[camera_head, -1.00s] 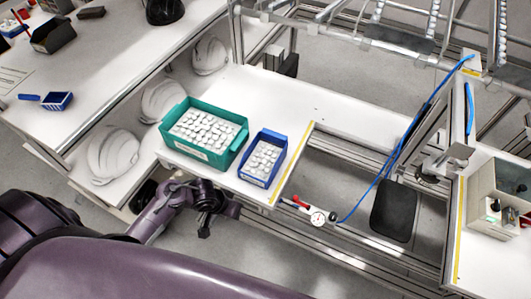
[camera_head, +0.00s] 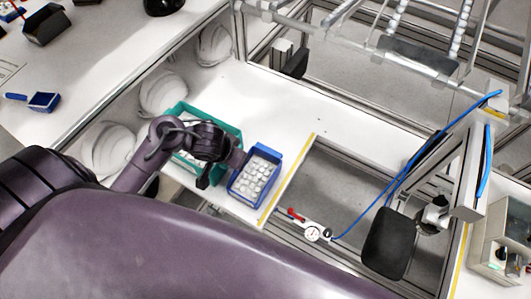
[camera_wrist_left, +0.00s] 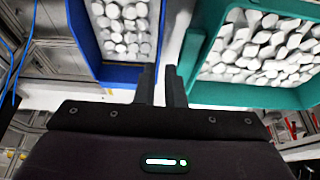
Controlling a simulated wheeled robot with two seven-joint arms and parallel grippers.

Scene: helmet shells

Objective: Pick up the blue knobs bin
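The blue knobs bin (camera_head: 233,187) sits on the white table, holding several white knobs; it also shows in the left wrist view (camera_wrist_left: 83,40). To its left stands a larger green bin (camera_head: 237,133) of white knobs, partly hidden by my left arm; it also shows in the left wrist view (camera_wrist_left: 215,87). My left gripper (camera_head: 240,159) hangs over the gap between the bins, at the blue bin's left side. In the left wrist view its two fingers (camera_wrist_left: 161,72) are apart with nothing held, close to the blue bin's wall. I cannot tell whether they touch it. My right gripper is out of view.
White helmet shells (camera_head: 165,93) lie on a lower shelf at left. The white table (camera_head: 290,110) is clear behind the bins. A small blue bin (camera_head: 44,102) stands at far left.

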